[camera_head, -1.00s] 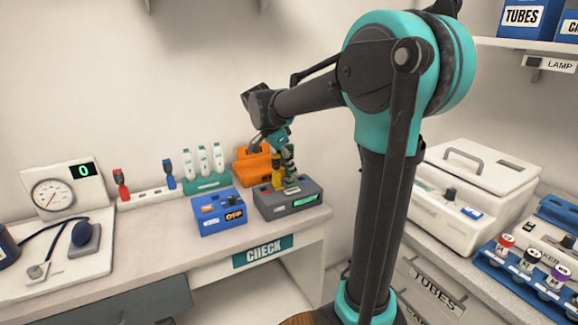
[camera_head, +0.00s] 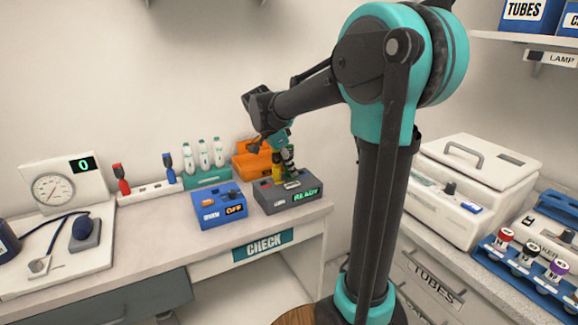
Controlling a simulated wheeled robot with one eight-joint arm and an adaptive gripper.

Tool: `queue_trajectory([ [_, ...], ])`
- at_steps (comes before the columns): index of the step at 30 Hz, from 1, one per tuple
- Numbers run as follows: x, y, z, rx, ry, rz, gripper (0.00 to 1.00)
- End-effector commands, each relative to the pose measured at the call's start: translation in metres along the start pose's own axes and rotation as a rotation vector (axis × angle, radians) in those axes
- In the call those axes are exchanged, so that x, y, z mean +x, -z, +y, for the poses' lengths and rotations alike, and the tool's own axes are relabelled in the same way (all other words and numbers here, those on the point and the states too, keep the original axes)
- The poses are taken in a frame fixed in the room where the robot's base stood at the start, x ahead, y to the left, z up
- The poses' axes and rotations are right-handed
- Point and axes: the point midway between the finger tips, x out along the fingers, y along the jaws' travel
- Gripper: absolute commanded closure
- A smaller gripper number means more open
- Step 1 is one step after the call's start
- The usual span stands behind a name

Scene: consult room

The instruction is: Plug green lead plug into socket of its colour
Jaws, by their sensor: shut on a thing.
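The dark grey socket box (camera_head: 268,203) stands on the bench at its right end, with a lit green READY display (camera_head: 306,195) on its front. A yellow plug (camera_head: 277,174) stands upright in its top. Just right of it, the green lead plug (camera_head: 289,157) is upright over the box's top, partly hidden by my gripper and the yellow plug. My gripper (camera_head: 284,147) points down from above and is shut on the green plug. I cannot see clearly how deep the green plug sits, nor its socket.
A blue box (camera_head: 215,215) reading OFF stands left of the socket box. An orange bin (camera_head: 246,166) and a teal rack of white bottles (camera_head: 207,178) are behind.

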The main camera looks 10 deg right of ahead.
Motion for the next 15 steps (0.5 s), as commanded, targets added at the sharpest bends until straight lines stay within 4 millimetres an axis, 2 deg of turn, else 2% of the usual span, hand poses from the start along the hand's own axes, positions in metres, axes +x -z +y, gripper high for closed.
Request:
queue_trajectory([
  [6, 0.0003, -0.0001, 0.0000, 0.000, 0.000, 0.000, 1.00],
  [7, 0.0002, -0.0001, 0.0000, 0.000, 0.000, 0.000, 0.75],
  [12, 0.0002, -0.0001, 0.0000, 0.000, 0.000, 0.000, 0.54],
  [15, 0.0002, -0.0001, 0.0000, 0.000, 0.000, 0.000, 0.52],
])
